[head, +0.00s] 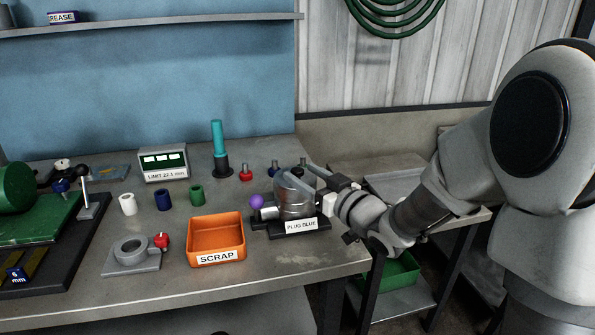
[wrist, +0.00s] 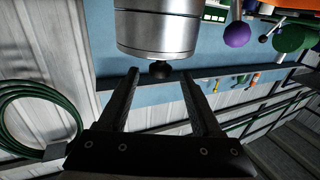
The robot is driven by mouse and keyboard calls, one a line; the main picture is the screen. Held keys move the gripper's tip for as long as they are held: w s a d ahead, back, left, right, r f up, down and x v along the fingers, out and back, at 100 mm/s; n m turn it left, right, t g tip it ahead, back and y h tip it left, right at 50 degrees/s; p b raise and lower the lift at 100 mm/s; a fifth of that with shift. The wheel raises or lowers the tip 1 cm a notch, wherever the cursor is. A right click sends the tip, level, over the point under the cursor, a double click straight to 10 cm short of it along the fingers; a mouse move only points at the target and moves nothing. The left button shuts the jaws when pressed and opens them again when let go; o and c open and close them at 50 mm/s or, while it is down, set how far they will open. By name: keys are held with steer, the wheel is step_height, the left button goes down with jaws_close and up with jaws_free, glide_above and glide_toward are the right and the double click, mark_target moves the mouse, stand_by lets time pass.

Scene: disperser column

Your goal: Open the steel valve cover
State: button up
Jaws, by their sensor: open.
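The steel valve cover (head: 294,197) is a silver cylinder on a dark base marked PLUG BLUE (head: 301,225) near the bench's right end. In the wrist view the steel cylinder (wrist: 157,36) fills the top middle, with a small dark round knob (wrist: 160,69) on it. My gripper (head: 312,174) reaches in from the right beside the cylinder's top. In the wrist view my gripper (wrist: 159,76) is open, with one finger on each side of the knob. Whether the fingertips reach around the knob or stop short of it, I cannot tell. No finger visibly touches it.
A purple ball (head: 256,201) sticks out left of the cylinder. The orange SCRAP bin (head: 216,229) stands further left. A red-headed plug (head: 246,173) and a teal-handled tool (head: 218,148) stand behind. A green bin (head: 400,272) is below, right of the bench.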

mark_target(301, 172)
steer(key=shift+x, duration=1.55)
steer(key=shift+d, duration=0.1)
steer(key=shift+c, duration=0.2)
jaws_close()
